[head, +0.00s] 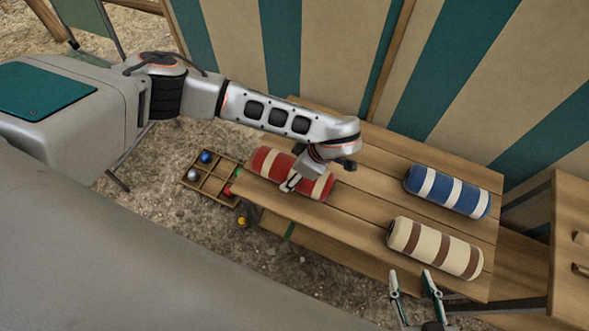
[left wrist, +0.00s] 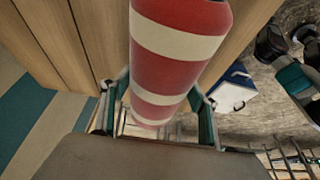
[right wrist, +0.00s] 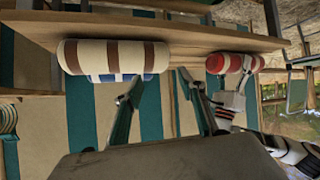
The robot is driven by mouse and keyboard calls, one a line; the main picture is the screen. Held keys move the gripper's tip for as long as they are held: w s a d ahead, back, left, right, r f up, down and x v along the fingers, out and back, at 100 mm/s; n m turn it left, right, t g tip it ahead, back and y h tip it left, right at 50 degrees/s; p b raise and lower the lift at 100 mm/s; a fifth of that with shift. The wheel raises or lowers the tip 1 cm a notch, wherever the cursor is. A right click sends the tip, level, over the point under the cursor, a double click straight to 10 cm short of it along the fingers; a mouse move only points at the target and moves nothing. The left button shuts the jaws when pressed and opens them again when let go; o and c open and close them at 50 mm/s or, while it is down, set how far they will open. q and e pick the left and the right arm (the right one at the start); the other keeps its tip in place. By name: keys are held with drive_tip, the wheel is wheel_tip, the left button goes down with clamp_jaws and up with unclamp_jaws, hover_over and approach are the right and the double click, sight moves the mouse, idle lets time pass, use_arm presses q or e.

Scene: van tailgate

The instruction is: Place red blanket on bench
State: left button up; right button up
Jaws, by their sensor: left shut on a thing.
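The red blanket (head: 266,162) is a red roll with cream stripes. It lies at the left end of the wooden bench (head: 350,205) in the head view. My left gripper (head: 290,184) is shut on it, with one finger on each side of the roll in the left wrist view (left wrist: 165,60). Whether the roll touches the boards under it is hard to tell. My right gripper (head: 415,282) is open and empty in front of the bench's near edge. The red roll also shows in the right wrist view (right wrist: 235,63), beyond the right fingers.
A blue striped roll (head: 447,191) and a cream and brown striped roll (head: 435,248) lie on the right part of the bench. A divided wooden box (head: 212,182) with balls stands on the gravel at left. A striped canvas wall (head: 300,50) rises behind. The bench's middle is clear.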

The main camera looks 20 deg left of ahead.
use_arm(q)
drive_tip(key=o, duration=1.4)
use_arm(e)
drive_tip(key=shift+s+f, duration=0.1)
drive_tip(key=shift+d, duration=0.1)
use_arm(q)
drive_tip(key=v, duration=0.2)
drive_tip(key=p+v, duration=0.1)
drive_tip(key=v, duration=0.2)
drive_tip(key=shift+w+a, duration=0.15)
drive_tip(key=shift+w, duration=0.1)
drive_tip(key=p+v, duration=0.2)
drive_tip(key=v, duration=0.4)
drive_tip(key=shift+s, duration=0.1)
drive_tip(key=shift+s+d+r, duration=0.1)
drive_tip(key=shift+d+r, duration=0.25)
drive_tip(key=shift+r, duration=0.15)
drive_tip(key=shift+d+r, duration=0.1)
use_arm(e)
drive_tip(key=shift+s+d+f+h, duration=0.1)
drive_tip(key=shift+s+d+h, duration=0.1)
drive_tip(key=shift+d, duration=0.35)
drive_tip(key=shift+s+d+f+h, duration=0.1)
drive_tip(key=shift+d+h, duration=0.1)
drive_tip(key=shift+d, duration=0.3)
drive_tip(key=shift+f, duration=0.1)
